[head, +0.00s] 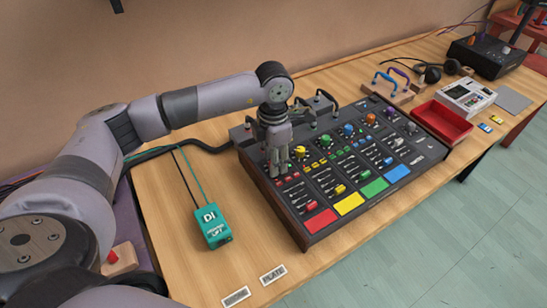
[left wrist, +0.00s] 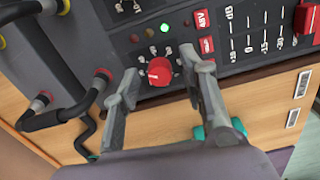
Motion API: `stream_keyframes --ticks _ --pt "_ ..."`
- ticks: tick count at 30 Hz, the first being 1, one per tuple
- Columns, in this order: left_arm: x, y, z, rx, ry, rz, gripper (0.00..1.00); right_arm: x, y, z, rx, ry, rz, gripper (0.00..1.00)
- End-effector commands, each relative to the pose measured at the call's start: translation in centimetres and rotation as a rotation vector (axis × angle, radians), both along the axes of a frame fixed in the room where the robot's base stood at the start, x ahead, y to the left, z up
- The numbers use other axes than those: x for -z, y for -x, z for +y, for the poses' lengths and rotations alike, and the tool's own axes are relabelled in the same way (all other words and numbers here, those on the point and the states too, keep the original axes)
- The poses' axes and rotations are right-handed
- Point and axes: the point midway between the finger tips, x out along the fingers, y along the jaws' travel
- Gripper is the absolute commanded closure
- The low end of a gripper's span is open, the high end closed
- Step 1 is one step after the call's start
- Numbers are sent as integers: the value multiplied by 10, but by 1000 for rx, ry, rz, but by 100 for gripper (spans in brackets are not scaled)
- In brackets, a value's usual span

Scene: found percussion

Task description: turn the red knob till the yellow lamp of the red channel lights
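The red knob (left wrist: 159,71) of the red channel shows in the left wrist view, with a white pointer mark on it. In the head view my left gripper hides it. My left gripper (left wrist: 158,68) is open, one finger on each side of the knob, with gaps visible between. It also shows in the head view (head: 279,170), pointing down over the left channel of the dark mixer (head: 290,212). Above the knob, a green lamp (left wrist: 165,28) is lit brightly. Beside it are a small dim lamp (left wrist: 149,32) and a dark red lamp (left wrist: 134,38). My right gripper is not in view.
Yellow (head: 300,153), green (head: 324,140) and blue knobs (head: 348,130) stand on neighbouring channels. Black cable plugs (left wrist: 50,115) rise near the gripper. A teal box (head: 212,226) sits left of the mixer, a red tray (head: 442,121) right. Wood between box and mixer is clear.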

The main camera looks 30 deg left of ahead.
Motion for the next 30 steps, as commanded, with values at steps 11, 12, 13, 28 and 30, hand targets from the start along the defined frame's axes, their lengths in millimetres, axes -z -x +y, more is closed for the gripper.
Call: stream_keyframes --ticks 11,12,13,28,30 --pt "-8 -1 0 0 1 -3 59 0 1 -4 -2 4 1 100" --pt "-13 -1 0 -1 1 -4 59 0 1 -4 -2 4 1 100" --pt "-17 -1 0 -1 0 -5 59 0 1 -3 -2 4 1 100" --pt "-110 -1 0 -1 0 -2 59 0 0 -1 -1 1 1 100" --pt "-115 0 0 0 0 0 59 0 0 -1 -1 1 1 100"
